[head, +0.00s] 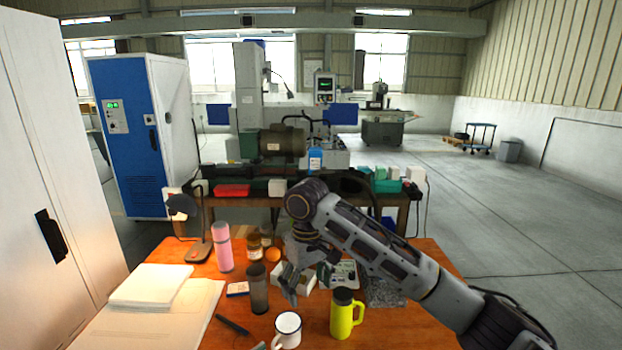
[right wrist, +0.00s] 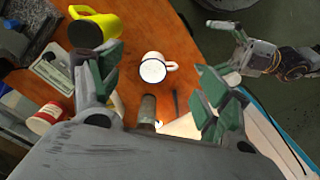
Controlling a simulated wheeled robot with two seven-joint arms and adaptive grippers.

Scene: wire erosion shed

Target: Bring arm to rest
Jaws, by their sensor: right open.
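My right arm reaches in from the right over the orange-brown table (head: 420,320). Its right gripper (head: 306,282) points down, open, above the middle of the table. In the right wrist view the green-padded fingers of the right gripper (right wrist: 158,85) stand wide apart with nothing held between them. A white mug (head: 287,330) stands on the table beyond the fingertips; it also shows in the wrist view (right wrist: 153,70). My left gripper (right wrist: 232,52) shows at the upper right of the wrist view, its fingers apart and empty.
A desk lamp (head: 196,235) and papers (head: 150,286) lie left.

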